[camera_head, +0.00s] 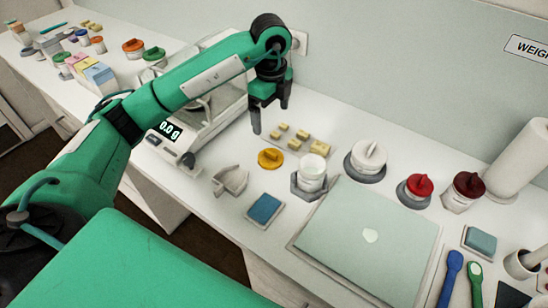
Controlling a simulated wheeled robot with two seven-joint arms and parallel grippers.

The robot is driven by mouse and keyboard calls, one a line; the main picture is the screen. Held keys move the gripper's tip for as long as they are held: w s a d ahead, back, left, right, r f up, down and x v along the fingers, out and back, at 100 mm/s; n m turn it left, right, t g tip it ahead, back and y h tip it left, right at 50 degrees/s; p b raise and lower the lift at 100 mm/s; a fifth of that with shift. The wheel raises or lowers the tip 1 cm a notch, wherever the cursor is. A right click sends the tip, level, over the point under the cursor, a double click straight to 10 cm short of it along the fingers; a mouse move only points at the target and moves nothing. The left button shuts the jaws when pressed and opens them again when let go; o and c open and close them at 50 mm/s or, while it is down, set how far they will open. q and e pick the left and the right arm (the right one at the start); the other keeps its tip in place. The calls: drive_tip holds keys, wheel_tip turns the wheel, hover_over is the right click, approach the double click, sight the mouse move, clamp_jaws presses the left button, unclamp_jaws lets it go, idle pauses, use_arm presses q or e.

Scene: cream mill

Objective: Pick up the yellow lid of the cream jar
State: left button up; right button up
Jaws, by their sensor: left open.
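The yellow lid (270,158) lies on the white counter, left of a white jar (313,173) that stands in a grey angular holder. The jar seems to have no lid on. My left gripper (270,119) points down above and behind the yellow lid, with its fingers apart and nothing between them. It is clear of the lid. My right gripper is not in view.
Several small yellow blocks (302,135) lie behind the lid. A scale (198,120) stands left, partly behind my arm. A pale board (368,236) lies right.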

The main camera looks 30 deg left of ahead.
use_arm(q)
drive_tip(key=p, duration=0.2)
hover_over(270, 152)
drive_tip(key=f, duration=0.8)
drive_tip(key=shift+w+f, duration=0.1)
drive_tip(key=shift+w, duration=0.1)
drive_tip(key=shift+s+d+f, duration=0.1)
drive_tip(key=shift+f, duration=0.1)
drive_tip(key=shift+s+f+p, duration=0.1)
drive_tip(key=shift+f+p, duration=0.8)
drive_tip(key=shift+f, duration=1.5)
drive_tip(key=c, duration=1.1)
